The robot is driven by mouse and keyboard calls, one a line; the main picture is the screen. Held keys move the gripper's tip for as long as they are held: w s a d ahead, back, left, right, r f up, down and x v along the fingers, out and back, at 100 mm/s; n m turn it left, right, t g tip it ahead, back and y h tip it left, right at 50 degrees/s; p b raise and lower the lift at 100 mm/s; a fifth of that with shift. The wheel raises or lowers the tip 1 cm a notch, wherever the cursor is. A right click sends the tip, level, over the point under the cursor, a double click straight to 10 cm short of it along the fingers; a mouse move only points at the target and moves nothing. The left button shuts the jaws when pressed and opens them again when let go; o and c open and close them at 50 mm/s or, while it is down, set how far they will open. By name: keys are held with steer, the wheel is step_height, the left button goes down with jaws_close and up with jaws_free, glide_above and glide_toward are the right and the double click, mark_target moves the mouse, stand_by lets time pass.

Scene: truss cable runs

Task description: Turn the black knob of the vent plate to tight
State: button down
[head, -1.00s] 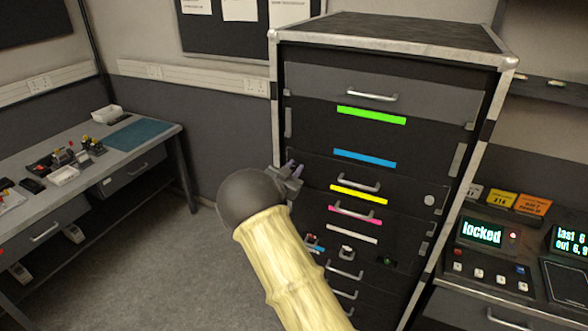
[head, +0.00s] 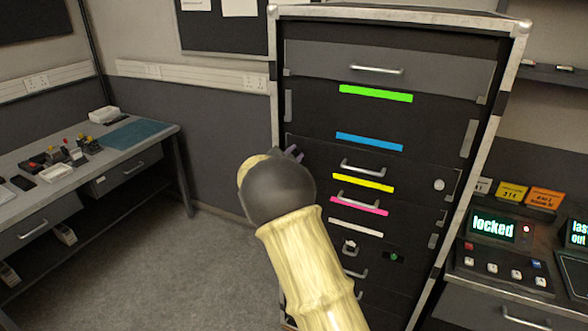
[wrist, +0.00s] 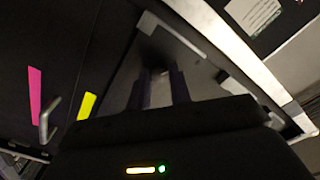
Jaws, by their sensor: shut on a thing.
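My gripper (wrist: 161,76) reaches up to a dark grey plate (wrist: 122,78) on the rack front in the wrist view. Its two fingers are close together, shut on a small dark thing between the tips, which I take to be the black knob; it is mostly hidden and its turn position cannot be read. In the head view, only a bit of my gripper (head: 293,153) shows past my arm, at the left side of the rack (head: 470,85). My arm hides the vent plate and knob there.
The rack front has drawer handles (head: 376,70) and coloured strips, including a green one (head: 376,94). A console (head: 505,245) reading "locked" stands to the right. A workbench (head: 85,165) with small items stands to the left. The floor (head: 175,265) between is clear.

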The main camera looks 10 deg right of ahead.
steer(key=shift+f+m+b, duration=0.2)
steer(key=shift+m+b, duration=6.1)
steer(key=shift+b, duration=1.8)
steer(key=c, duration=1.3)
jaws_free()
steer(key=shift+o, duration=0.2)
steer(key=shift+r, duration=0.1)
